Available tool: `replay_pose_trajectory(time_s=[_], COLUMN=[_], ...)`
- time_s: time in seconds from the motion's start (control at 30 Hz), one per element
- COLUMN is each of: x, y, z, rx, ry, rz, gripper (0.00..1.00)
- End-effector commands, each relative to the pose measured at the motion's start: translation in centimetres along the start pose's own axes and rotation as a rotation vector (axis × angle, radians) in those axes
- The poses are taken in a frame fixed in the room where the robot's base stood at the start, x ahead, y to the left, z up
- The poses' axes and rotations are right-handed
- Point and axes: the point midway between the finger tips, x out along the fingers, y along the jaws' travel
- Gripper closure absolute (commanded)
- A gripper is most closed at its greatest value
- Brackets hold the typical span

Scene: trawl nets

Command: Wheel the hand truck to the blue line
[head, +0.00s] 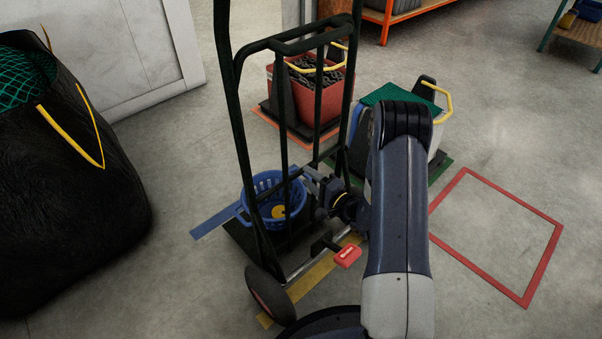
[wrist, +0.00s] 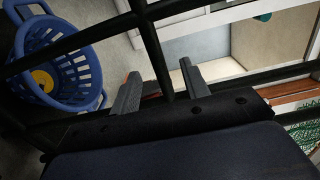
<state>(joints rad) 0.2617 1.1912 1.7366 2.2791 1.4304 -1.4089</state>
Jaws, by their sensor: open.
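The hand truck (head: 239,130) stands upright in the head view, with a dark tubular frame and a black wheel (head: 268,293) at its lower left. A blue basket (head: 273,196) with something yellow inside sits at its base plate; the basket also shows in the wrist view (wrist: 60,62). The blue line (head: 213,221) is a strip on the floor beyond the base, partly hidden by the basket and truck. My gripper (head: 312,180) is at the truck's lower frame. In the wrist view my gripper (wrist: 160,86) is open, with a dark frame bar between its fingers; contact is unclear.
A yellow floor strip (head: 312,284) runs beneath the truck, near a red pedal (head: 347,255). Behind stand a red crate (head: 302,92) and a green-topped container (head: 440,135). A black sack (head: 65,190) is at left. A red floor outline (head: 540,265) encloses bare floor at right.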

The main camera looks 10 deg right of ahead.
Motion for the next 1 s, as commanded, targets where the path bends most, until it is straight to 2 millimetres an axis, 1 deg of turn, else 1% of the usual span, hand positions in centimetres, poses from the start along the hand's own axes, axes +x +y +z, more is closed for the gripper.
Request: replay_pose_trajectory(time_s=[0.03, 0.1, 0.2, 0.3, 0.43, 0.67, 1.0], x=[1.1, 2.4, 3.7, 4.6, 5.0, 5.0, 5.0], y=[0.5, 0.4, 0.4, 0.2, 0.1, 0.1, 0.1], z=[0.1, 0.0, 0.0, 0.0, 0.0, -0.1, -0.1], rx=[-0.005, -0.003, -0.003, -0.001, -0.001, 0.000, 0.000], ry=[-0.004, -0.002, -0.002, -0.001, 0.000, 0.000, 0.000], rz=[-0.003, -0.004, -0.002, -0.001, -0.001, 0.000, 0.000], gripper=[0.56, 0.56, 0.56, 0.56, 0.56, 0.57, 0.85])
